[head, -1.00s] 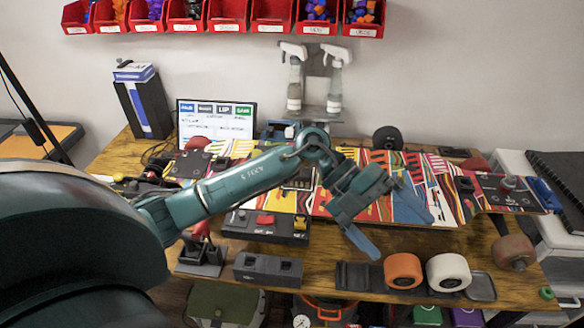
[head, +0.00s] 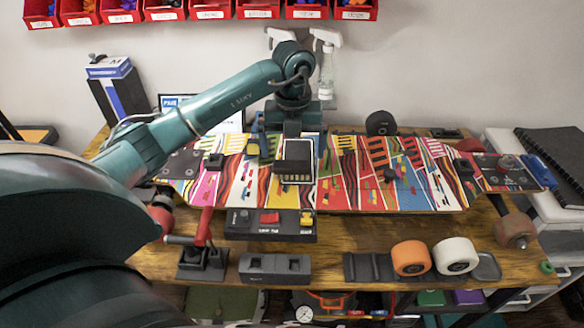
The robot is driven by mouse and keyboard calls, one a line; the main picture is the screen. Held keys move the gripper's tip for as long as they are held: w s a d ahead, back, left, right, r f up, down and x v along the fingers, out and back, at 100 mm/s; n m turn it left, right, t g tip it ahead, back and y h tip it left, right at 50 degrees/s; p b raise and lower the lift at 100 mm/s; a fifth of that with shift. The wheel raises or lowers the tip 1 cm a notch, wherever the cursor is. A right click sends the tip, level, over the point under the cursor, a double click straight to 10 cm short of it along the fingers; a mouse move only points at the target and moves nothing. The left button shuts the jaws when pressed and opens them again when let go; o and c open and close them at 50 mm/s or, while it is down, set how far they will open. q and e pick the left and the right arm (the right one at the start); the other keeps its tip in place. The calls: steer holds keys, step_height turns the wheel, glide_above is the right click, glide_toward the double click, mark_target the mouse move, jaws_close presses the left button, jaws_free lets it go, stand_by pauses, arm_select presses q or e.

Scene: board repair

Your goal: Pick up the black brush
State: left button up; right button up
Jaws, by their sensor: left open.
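A long skateboard deck (head: 350,190) with colourful striped graphics lies across the workbench. A black block with a pale, bristle-like lower edge (head: 294,168) is at the middle of the deck; it looks like the black brush. My left gripper (head: 290,143) is open and points down just behind and above this block. One blue finger shows at its left, and the other is hard to make out. I cannot tell whether the fingers touch the block. My right gripper is not in view.
A black control box (head: 270,226) with red and yellow buttons stands in front of the deck. Orange (head: 410,258) and white (head: 455,256) wheels sit in a black tray at front right. A spray bottle (head: 327,70) and red bins (head: 190,12) are behind.

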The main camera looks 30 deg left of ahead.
mark_target(292, 164)
arm_select(q)
steer(key=shift+w+a+f+p, duration=0.1)
steer(key=shift+f+p, duration=0.2)
steer(key=shift+f, duration=1.2)
steer(key=shift+w+a+f+p, duration=0.1)
steer(key=shift+f+p, duration=0.15)
steer(key=shift+f, duration=1.2)
steer(key=shift+c, duration=0.6)
steer(key=c, duration=0.8)
steer(key=shift+r, duration=0.1)
